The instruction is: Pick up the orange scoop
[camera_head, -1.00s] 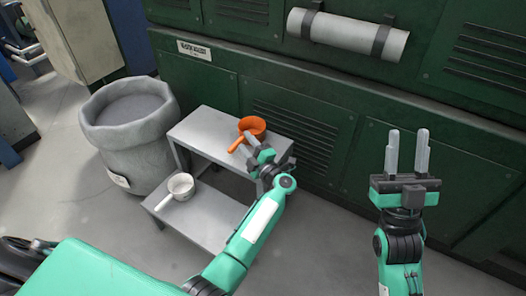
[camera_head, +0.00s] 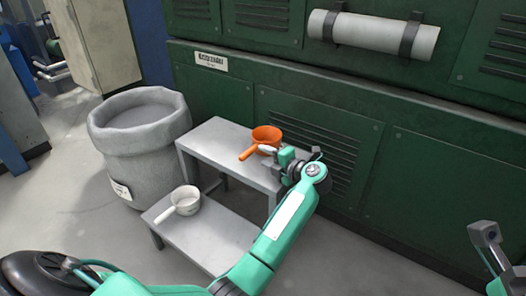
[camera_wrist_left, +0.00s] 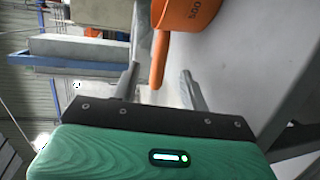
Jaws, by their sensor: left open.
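The orange scoop (camera_head: 267,136) sits on the upper step of a grey step stand, its handle pointing to the lower left. My left gripper (camera_head: 272,152) is just right of the handle, near the bowl. In the left wrist view, the gripper (camera_wrist_left: 160,72) is open and the scoop's orange handle (camera_wrist_left: 158,62) shows in the gap between its two fingers, with no finger visibly touching it. The bowl (camera_wrist_left: 187,14) is cut off by the top edge. Part of my right gripper (camera_head: 486,233) shows at the right edge; its fingers are not clear.
The step stand (camera_head: 213,136) has a lower step (camera_head: 215,238) holding a white scoop (camera_head: 185,202). A large grey bin (camera_head: 140,125) stands at its left. Green cabinets (camera_head: 420,180) rise close behind the stand. Floor is clear to the right.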

